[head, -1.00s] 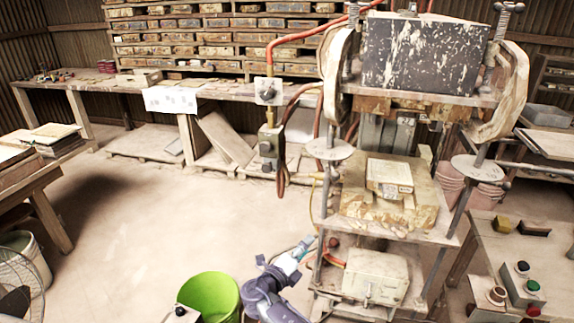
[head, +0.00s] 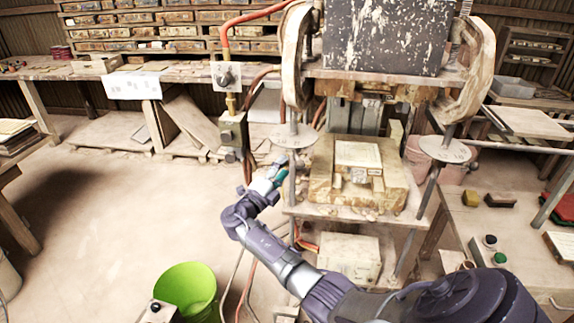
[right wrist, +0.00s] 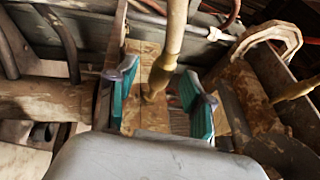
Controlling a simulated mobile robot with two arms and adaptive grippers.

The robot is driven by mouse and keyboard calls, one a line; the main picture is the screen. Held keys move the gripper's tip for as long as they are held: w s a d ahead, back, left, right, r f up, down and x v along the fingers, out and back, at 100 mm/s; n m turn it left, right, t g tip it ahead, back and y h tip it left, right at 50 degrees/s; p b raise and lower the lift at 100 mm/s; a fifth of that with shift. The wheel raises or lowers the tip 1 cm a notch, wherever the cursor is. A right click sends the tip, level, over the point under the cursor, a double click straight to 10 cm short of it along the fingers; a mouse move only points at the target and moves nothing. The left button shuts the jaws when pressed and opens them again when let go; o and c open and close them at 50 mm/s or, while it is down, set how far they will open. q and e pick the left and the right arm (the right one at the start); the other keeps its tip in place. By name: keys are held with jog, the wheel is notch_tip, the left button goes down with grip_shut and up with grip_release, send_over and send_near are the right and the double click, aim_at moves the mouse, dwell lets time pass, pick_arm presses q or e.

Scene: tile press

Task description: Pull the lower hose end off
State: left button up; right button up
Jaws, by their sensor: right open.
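My right gripper (head: 274,174) is beside the front left post of the press, just right of the valve box (head: 233,136). Its teal fingers are spread. In the right wrist view my right gripper (right wrist: 160,105) is open, with a brass-coloured, hose-like piece (right wrist: 164,60) reaching between the fingers; I see no finger closed on it. A second brass-tipped piece (right wrist: 298,88) is to the right there. An orange hose (head: 305,244) shows low at the press, by the pale lower box (head: 350,258). Which one is the lower hose end I cannot tell.
The press table (head: 320,212) and its post are close to the gripper. A red hose (head: 232,28) comes down to the valve box from above. A green bucket (head: 187,288) stands on the floor at lower left. The floor (head: 120,215) left of the press is open.

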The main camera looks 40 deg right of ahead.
jog(key=shift+x, duration=0.75)
jog(key=shift+w+d+r, duration=0.15)
jog(key=shift+d+r, duration=0.1)
jog(key=shift+d, duration=0.4)
pick_arm(q)
jog(key=shift+d+f, duration=0.4)
jog(key=shift+d, duration=0.45)
pick_arm(e)
jog(key=shift+d, duration=0.1)
pick_arm(q)
jog(key=shift+a, duration=0.3)
pick_arm(e)
grip_shut()
